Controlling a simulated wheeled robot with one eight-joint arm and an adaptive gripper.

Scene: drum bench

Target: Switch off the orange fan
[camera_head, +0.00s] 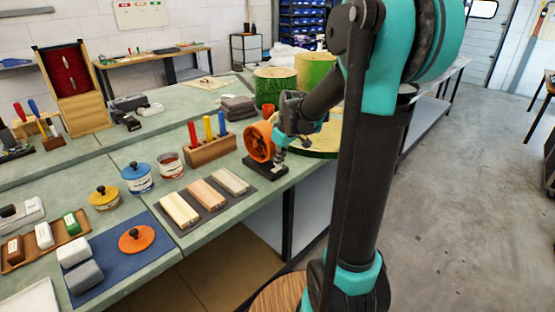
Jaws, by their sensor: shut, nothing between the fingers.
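The orange fan (259,142) stands on the green bench top near its front edge, left of my gripper. Its round orange housing faces left toward the front of the bench, and it sits on a dark base (265,168). My gripper (279,148) is at the fan's right side, close to or touching it; I cannot tell which. The fingers look shut and empty, pointing down and left. The fan's switch is not clearly visible; my gripper and wrist cover part of the fan's right side.
Left of the fan are a wooden block with coloured handles (211,150) and a dark mat with several pale blocks (205,196). Green drums (275,88) and a round drum piece (318,140) are behind and right. Jars (137,178) stand further left.

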